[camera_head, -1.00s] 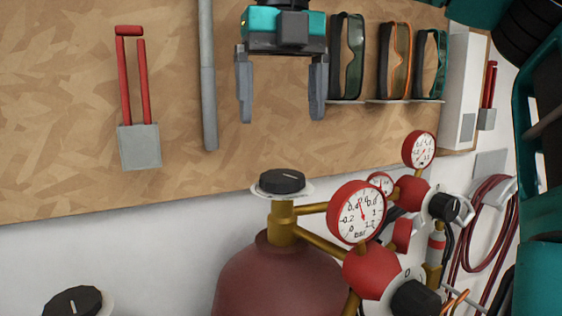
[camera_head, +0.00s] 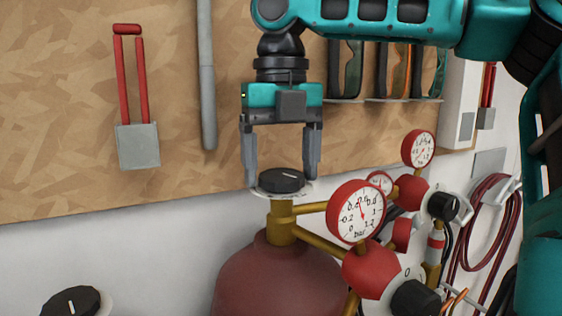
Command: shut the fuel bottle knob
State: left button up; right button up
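A black round knob (camera_head: 282,180) with a light mark line sits on a pale disc on top of the brass valve (camera_head: 281,222) of the dark red bottle (camera_head: 270,280). My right gripper (camera_head: 281,180) points straight down over this knob. Its two grey fingers are spread, one on each side of the knob, with the tips at about its height. A second black knob (camera_head: 72,302) shows at the lower left edge. My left gripper is not in view.
Red-rimmed gauges (camera_head: 356,211) and a black regulator knob (camera_head: 415,298) stand close to the right of the valve. A wooden board (camera_head: 60,120) behind carries a red-handled tool (camera_head: 138,145), a grey bar (camera_head: 207,90) and goggles. A red hose (camera_head: 490,230) hangs at right.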

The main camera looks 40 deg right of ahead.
jog(key=c, duration=0.8)
